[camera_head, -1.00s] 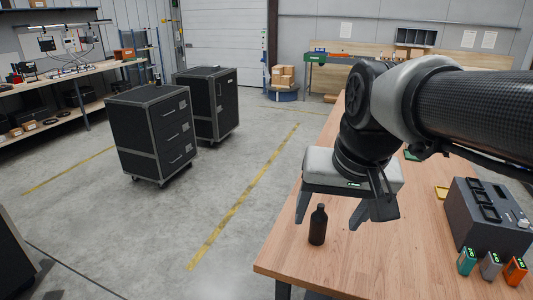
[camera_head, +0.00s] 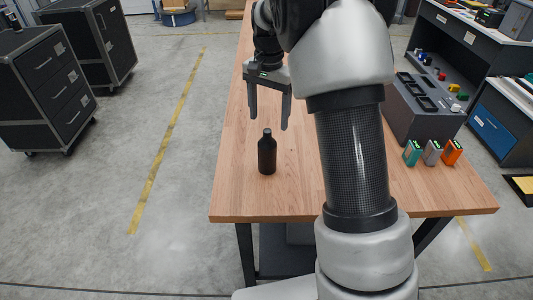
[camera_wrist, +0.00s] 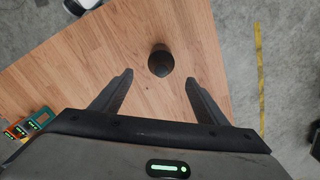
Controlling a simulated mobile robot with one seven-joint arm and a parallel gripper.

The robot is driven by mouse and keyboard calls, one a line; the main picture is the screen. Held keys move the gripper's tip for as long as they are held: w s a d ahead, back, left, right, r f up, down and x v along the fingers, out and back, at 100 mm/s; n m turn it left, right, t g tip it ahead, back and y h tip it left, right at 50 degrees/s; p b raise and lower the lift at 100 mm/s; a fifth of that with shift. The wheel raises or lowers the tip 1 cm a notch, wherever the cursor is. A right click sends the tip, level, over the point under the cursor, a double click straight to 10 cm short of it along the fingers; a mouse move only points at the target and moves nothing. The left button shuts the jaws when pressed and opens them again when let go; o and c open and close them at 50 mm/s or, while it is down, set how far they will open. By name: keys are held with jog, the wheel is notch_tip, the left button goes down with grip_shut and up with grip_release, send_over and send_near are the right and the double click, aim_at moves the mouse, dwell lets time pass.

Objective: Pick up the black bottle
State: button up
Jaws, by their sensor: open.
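The black bottle (camera_head: 267,155) stands upright on the wooden table (camera_head: 240,195), near its front left corner in the head view. My gripper (camera_head: 269,120) is open and empty, with its fingers pointing down; in the head view it appears above and behind the bottle. In the wrist view the bottle (camera_wrist: 160,62) is seen from above, beyond the fingertips and roughly midway between their lines. The fingers (camera_wrist: 158,78) are apart and do not touch it.
A dark grey box with slots (camera_head: 425,112) sits on the table's right side. Teal, grey and orange small devices (camera_head: 432,153) stand before it. Black wheeled cabinets (camera_head: 45,90) stand on the floor at left. The tabletop around the bottle is clear.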

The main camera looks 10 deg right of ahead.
aim_at(268, 130)
notch_tip(268, 130, down, 7)
jog(key=shift+r, duration=0.15)
jog(key=shift+s+a+f, duration=0.1)
jog(key=shift+f, duration=1.25)
jog(key=shift+s+a+f, duration=0.1)
jog(key=shift+f, duration=1.2)
jog(key=shift+w+r, duration=0.1)
jog(key=c, duration=1.4)
